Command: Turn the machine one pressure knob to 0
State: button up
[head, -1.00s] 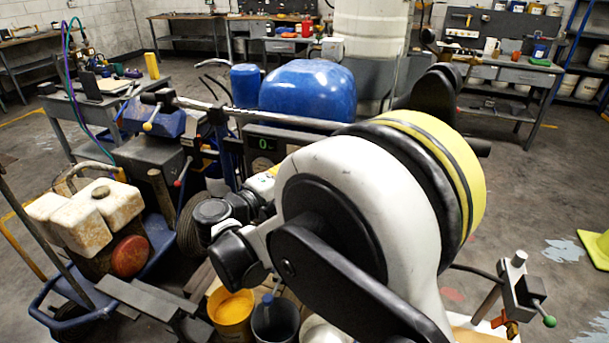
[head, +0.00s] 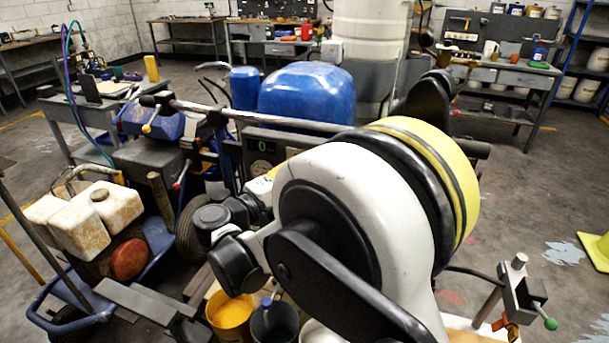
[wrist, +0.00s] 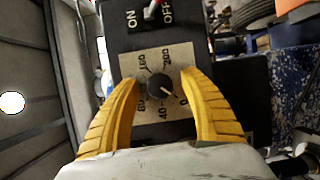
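The pressure knob (wrist: 160,87) is a small dark round knob on a pale dial plate (wrist: 183,60) with printed numbers, fixed to a black box. A pale mark on the knob points to the lower right, roughly towards the 0; the exact setting is hard to read. My gripper (wrist: 160,79) is open, its yellow fingers on either side of the knob with visible gaps. In the head view my arm hides the knob and most of my gripper. The line striper (head: 130,250) there carries a small display (head: 263,147) that appears to read a green 0.
An ON/OFF toggle switch (wrist: 152,12) sits just above the dial plate. In the head view, a blue tank (head: 307,88) and a long handlebar (head: 255,117) are close to my arm. Paint buckets (head: 231,313) stand below. Open floor lies to the right.

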jog(key=v, duration=1.2)
jog(key=shift+d, duration=0.15)
